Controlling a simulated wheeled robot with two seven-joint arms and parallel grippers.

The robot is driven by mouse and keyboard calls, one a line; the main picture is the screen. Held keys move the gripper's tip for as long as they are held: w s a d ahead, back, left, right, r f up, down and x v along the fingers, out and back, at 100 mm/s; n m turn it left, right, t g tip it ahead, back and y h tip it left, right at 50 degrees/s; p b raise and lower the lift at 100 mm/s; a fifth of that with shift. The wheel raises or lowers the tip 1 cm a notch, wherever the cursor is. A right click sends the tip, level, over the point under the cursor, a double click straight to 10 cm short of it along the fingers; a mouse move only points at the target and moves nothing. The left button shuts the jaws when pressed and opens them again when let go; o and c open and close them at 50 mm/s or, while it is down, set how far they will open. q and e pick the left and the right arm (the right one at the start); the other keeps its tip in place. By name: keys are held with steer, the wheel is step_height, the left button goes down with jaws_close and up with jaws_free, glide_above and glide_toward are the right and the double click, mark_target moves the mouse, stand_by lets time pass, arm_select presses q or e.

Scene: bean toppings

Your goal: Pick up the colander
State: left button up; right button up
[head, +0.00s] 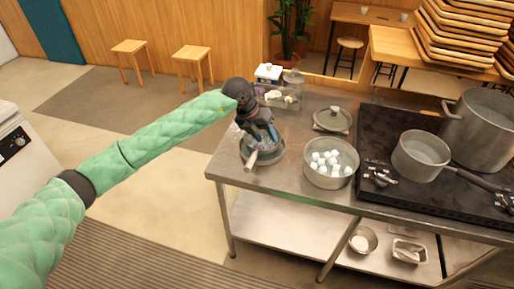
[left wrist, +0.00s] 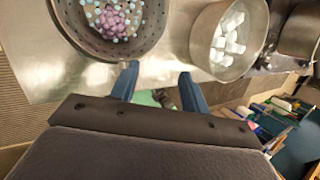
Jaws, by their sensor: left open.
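The colander (head: 278,153) is a grey metal bowl with a short light handle (head: 251,160). It sits at the left end of the steel table. In the left wrist view the colander (left wrist: 75,40) shows its holes, with purple and pale blue balls (left wrist: 115,20) inside. My left gripper (head: 263,136) is over the colander in the head view and partly covers it. In the left wrist view its two blue fingers are apart (left wrist: 158,74), with nothing seen between them, near the colander's rim. My right gripper is not in view.
A pot of white cubes (head: 310,173) stands right of the colander. A lid (head: 332,120) and clear containers (head: 292,83) lie behind. A black stove (head: 385,140) with a saucepan (head: 421,157) and a large pot (head: 482,130) fills the right.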

mark_target(253, 154)
arm_select(q)
steer(key=a+y, duration=0.1)
steer(key=s+a+f+n+y, duration=0.1)
steer(key=a, duration=0.1)
steer(key=s+a+g, duration=0.1)
steer(key=shift+a+f+y, duration=0.25)
steer(key=shift+y, duration=0.15)
steer(key=shift+s+d+f+n+p, duration=0.15)
steer(key=shift+f+p, duration=0.15)
steer(key=shift+f, duration=0.35)
steer(key=shift+w+d+f+n+p, duration=0.15)
steer(key=shift+f+p, duration=0.15)
steer(key=shift+f, duration=0.3)
steer(key=f+p, duration=0.1)
steer(key=f, duration=0.1)
steer(key=f+p, duration=0.2)
steer(key=shift+s+d, duration=0.15)
steer(key=shift+s, duration=0.25)
steer(key=shift+d+f+p, duration=0.1)
steer(key=shift+f+p, duration=0.2)
steer(key=shift+f, duration=0.3)
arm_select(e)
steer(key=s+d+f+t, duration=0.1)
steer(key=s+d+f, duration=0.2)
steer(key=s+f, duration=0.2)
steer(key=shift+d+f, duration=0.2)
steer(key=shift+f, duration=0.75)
